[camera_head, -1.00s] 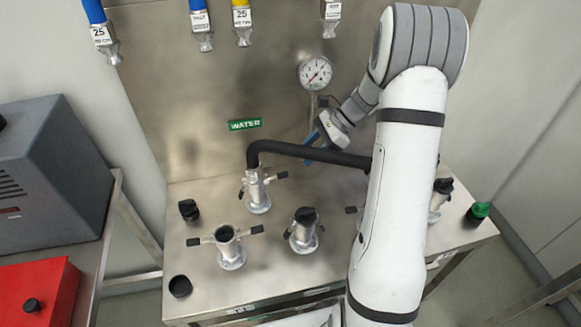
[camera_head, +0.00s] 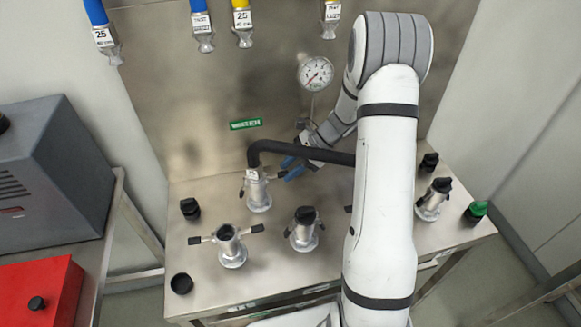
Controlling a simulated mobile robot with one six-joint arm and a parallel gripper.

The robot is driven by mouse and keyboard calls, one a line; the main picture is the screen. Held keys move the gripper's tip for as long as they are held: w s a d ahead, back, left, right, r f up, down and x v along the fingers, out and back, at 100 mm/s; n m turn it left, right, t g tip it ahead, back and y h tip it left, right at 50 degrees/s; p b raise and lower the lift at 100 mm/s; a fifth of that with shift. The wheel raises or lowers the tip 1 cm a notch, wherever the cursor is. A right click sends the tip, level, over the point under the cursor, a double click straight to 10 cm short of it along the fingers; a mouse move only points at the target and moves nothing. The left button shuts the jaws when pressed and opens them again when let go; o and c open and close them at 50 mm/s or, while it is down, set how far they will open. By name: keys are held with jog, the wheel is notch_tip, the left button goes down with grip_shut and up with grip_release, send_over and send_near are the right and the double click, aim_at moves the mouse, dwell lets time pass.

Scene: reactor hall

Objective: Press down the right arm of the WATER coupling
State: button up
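The WATER coupling (camera_head: 258,194) is a silver fitting on the steel bench, below the green WATER sign (camera_head: 245,124). A black hose (camera_head: 318,153) rises from its top and bends right. Its left arm (camera_head: 242,187) stands close along its side. Its right arm (camera_head: 273,176) points right, and its end is close to my blue fingertips. My gripper (camera_head: 290,168) is just right of the coupling, partly behind and below the hose. Its two fingertips look apart, with nothing seen between them. Whether they touch the right arm cannot be told.
Other couplings stand on the bench: one in front with both arms spread (camera_head: 231,246), one capped (camera_head: 304,231), one at right (camera_head: 433,200). Loose black caps (camera_head: 190,209) and a green-topped cap (camera_head: 476,212) lie about. A pressure gauge (camera_head: 316,73) is on the back panel. My arm covers the bench's right-centre.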

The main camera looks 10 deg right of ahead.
jog(key=c, duration=0.7)
jog(key=shift+d, duration=0.1)
grip_shut()
